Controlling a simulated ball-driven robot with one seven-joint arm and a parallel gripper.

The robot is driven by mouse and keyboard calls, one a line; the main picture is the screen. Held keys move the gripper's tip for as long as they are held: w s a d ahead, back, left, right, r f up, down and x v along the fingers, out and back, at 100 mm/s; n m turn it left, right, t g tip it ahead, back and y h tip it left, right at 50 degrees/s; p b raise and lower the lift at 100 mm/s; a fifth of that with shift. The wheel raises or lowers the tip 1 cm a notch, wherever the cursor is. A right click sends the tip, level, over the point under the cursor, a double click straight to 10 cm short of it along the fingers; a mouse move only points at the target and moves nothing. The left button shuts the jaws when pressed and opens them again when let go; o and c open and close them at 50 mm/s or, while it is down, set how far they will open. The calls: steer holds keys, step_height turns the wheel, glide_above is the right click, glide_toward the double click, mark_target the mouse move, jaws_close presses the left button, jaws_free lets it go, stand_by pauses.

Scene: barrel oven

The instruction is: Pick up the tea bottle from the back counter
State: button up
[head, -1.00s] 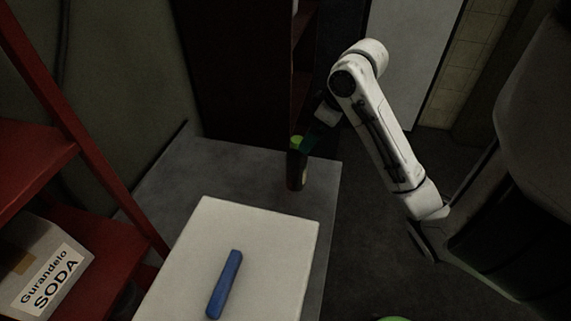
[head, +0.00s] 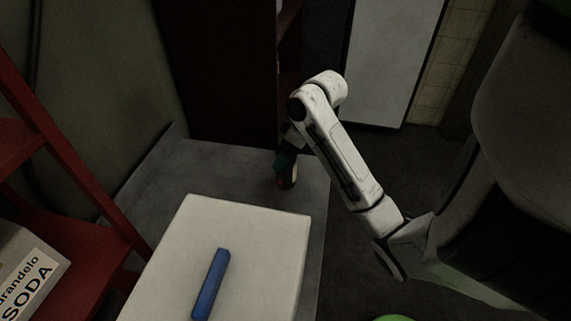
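The tea bottle (head: 292,177) is a small dark bottle with a pale patch on its side. It stands on the grey back counter (head: 215,165), near the counter's right side, behind the white board. My gripper (head: 285,160), with dark green fingers, is at the bottle's upper part and covers its cap. The fingers overlap the bottle in this view, and I cannot tell whether they are open around it or shut on it.
A white board or box (head: 250,235) with a blue bar-shaped object (head: 210,284) on it takes up the counter's front. A red shelf (head: 75,225) with a soda box (head: 30,275) is at left. A dark cabinet (head: 220,70) stands behind.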

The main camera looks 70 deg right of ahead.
jaws_close()
stand_by(0.8)
